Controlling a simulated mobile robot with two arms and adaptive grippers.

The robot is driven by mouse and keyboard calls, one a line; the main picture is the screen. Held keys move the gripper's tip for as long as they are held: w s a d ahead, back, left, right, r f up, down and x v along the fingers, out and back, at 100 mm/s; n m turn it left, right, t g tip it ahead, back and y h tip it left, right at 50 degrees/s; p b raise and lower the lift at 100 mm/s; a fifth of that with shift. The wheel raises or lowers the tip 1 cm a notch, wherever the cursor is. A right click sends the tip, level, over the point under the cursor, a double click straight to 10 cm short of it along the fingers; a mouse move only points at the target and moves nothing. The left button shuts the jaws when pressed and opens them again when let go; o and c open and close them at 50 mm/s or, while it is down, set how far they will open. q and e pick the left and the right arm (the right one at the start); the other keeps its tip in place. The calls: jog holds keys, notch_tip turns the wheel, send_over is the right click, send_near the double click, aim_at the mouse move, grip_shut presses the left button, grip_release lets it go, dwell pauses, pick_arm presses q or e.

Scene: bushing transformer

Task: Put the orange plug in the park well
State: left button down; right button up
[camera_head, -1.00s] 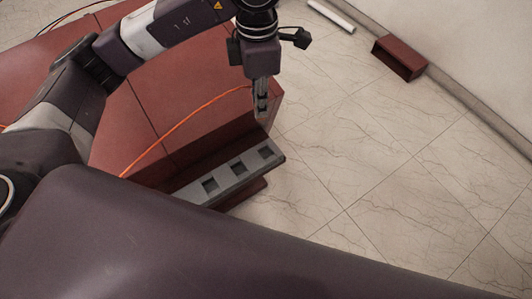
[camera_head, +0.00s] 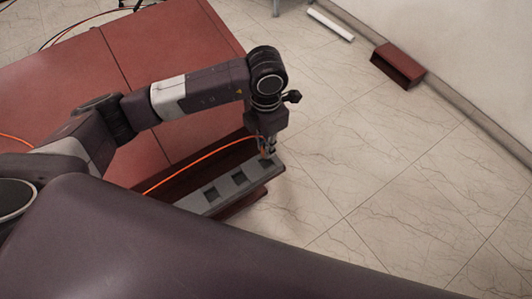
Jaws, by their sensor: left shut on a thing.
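My left gripper (camera_head: 267,150) points down at the right end of a grey bar (camera_head: 226,184). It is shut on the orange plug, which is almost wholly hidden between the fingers. An orange cable (camera_head: 195,162) runs from the gripper down to the left along the red cabinet's edge. The grey bar has several dark square wells; two show clearly, one at the left (camera_head: 211,194) and one in the middle (camera_head: 239,178). The right-hand well (camera_head: 264,164) is right under the fingertips and partly covered. I cannot tell whether the plug touches it. My right gripper is out of view.
The grey bar is fixed along the side of a large red cabinet (camera_head: 70,90). A small open red box (camera_head: 398,65) and a white bar (camera_head: 330,24) lie on the pale tiled floor near the wall. The floor right of the bar is clear.

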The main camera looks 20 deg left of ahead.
pick_arm(q)
notch_tip(320, 180, down, 5)
jog(key=shift+f+p, duration=0.2)
jog(key=shift+p, duration=0.15)
jog(key=shift+f, duration=0.2)
jog(key=c, duration=1.9)
grip_release()
jog(key=shift+r, duration=0.1)
